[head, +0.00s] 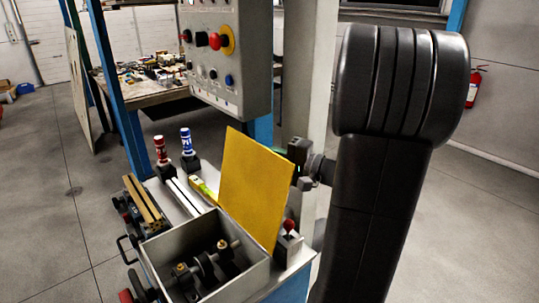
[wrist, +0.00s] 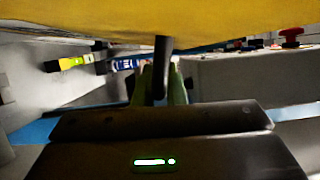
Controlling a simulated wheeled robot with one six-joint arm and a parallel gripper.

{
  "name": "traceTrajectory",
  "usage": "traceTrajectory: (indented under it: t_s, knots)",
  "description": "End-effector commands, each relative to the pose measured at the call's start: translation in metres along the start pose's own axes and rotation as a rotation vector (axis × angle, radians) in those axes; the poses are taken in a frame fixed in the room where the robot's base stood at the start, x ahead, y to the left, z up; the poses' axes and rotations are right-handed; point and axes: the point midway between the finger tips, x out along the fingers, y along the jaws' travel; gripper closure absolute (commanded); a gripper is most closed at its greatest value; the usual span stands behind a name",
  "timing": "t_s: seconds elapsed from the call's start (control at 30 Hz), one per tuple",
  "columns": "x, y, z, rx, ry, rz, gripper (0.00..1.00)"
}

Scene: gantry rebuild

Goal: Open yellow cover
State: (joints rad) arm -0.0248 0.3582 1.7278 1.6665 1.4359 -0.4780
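The yellow cover (head: 252,188) stands raised, leaning slightly back, along the right side of an open grey box (head: 165,262). In the wrist view the cover (wrist: 90,22) fills the top of the picture. A dark bar-like handle (wrist: 162,62) runs from it down between my fingers. My gripper (wrist: 161,85) has its greenish fingers close on both sides of this handle and looks shut on it. In the head view my gripper (head: 297,158) is at the cover's right, behind its far face; the fingertips are partly hidden there.
Dark parts with brass fittings (head: 206,266) lie inside the box. Red (head: 161,150) and blue (head: 187,143) marker-like items stand behind it. A control panel (head: 226,55) hangs above. A small red-knobbed lever (head: 289,226) is right of the box. Open floor lies left.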

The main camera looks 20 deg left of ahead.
Motion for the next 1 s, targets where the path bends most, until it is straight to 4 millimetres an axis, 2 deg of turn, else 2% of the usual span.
traceTrajectory:
  t_s: [0.27, 0.7, 1.0]
  knots:
    - [0.002, 0.000, 0.004, -0.017, -0.002, 0.007, 1.00]
    - [0.015, -0.009, 0.037, -0.175, -0.003, 0.073, 1.00]
    - [0.016, -0.012, 0.040, -0.187, 0.000, 0.079, 1.00]
